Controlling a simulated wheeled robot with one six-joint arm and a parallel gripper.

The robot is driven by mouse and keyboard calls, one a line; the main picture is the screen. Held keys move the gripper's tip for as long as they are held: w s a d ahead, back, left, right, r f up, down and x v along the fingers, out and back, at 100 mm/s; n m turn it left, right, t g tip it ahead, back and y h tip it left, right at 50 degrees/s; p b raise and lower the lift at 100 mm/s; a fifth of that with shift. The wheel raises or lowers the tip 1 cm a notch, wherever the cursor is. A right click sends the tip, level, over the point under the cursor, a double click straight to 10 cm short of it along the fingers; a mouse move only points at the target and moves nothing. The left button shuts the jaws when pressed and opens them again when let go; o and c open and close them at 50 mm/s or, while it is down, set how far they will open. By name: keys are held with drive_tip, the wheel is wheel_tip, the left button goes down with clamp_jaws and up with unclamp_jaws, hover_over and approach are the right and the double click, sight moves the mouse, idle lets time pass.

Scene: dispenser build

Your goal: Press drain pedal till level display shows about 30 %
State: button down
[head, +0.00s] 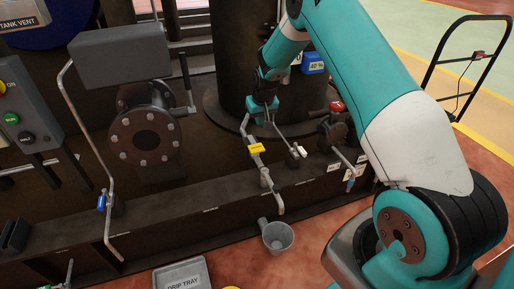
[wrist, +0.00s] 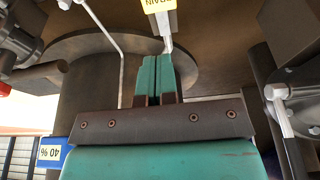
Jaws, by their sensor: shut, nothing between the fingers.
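The level display (head: 313,67) is a small blue-and-white box behind my arm and reads 40 %. It also shows upside down at the lower left of the wrist view (wrist: 52,152). The drain pedal carries a yellow tag (head: 256,148), lettered DRAIN in the wrist view (wrist: 158,5). A pale metal bar (wrist: 168,44) runs down from that tag to my fingertips. My gripper (head: 264,121) is shut, its two teal fingers together and empty. In the wrist view its tips (wrist: 158,58) are at the bar's end; I cannot tell whether they touch it.
A grey bucket (head: 277,237) stands on the floor below the bent pipe. A drip tray (head: 183,275) lies left of it. A red-knobbed valve (head: 337,107) and a white-tipped lever (head: 299,151) are close to my gripper's right. A flanged fitting (head: 145,137) is at left.

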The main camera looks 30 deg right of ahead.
sight(258, 150)
drive_tip(key=b+x, duration=0.1)
drive_tip(key=x, duration=0.3)
drive_tip(key=b+x, duration=0.1)
drive_tip(key=x, duration=0.3)
drive_tip(key=b+x, duration=0.1)
drive_tip(key=x, duration=0.3)
drive_tip(key=shift+s+a+f, duration=0.15)
drive_tip(key=shift+s+f, duration=0.1)
drive_tip(key=shift+f, duration=0.7)
drive_tip(key=shift+f, duration=0.1)
drive_tip(key=f, duration=0.1)
drive_tip(key=f+b, duration=0.1)
drive_tip(key=f, duration=0.1)
drive_tip(key=shift+s+a+b, duration=0.15)
drive_tip(key=shift+s+b, duration=0.15)
drive_tip(key=shift+s, duration=0.05)
idle(4.3)
